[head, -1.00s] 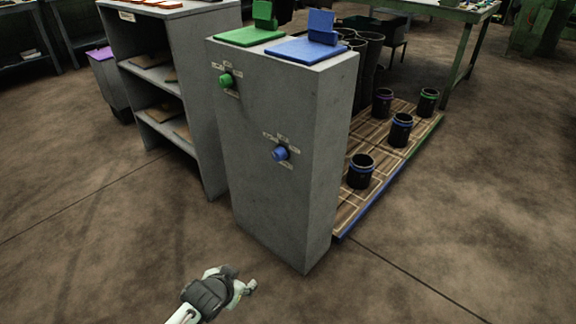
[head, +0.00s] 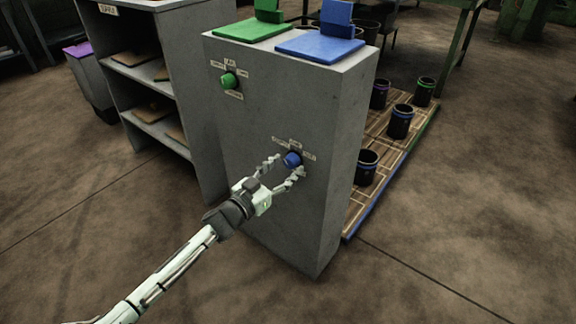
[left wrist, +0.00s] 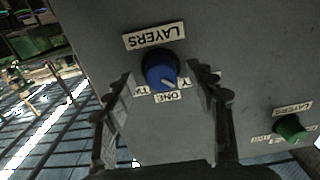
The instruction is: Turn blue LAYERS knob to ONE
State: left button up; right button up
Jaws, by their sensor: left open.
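The blue LAYERS knob (head: 292,160) is on the front face of the grey cabinet (head: 270,215). My left gripper (head: 287,167) is open, its two fingers on either side of the knob; I cannot tell whether they touch it. In the left wrist view the blue knob (left wrist: 160,70) shows between the fingers, upside down. Its white pointer mark slants toward the lower right, near the ONE label (left wrist: 167,97) and a partly hidden label on the right. The LAYERS label (left wrist: 153,36) is clear. My right gripper is not in view.
A green knob (head: 229,81) with its own labels is higher on the same face. Green and blue plates (head: 310,46) lie on top of the cabinet. A shelf unit (head: 135,75) stands to the left. Black pots with coloured rings (head: 399,122) stand on a wooden pallet at right.

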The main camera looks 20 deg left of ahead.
pick_arm(q)
jog(key=shift+w+d, duration=0.2)
jog(key=shift+w, duration=0.55)
jog(key=c, duration=1.2)
jog(key=shift+o, duration=0.2)
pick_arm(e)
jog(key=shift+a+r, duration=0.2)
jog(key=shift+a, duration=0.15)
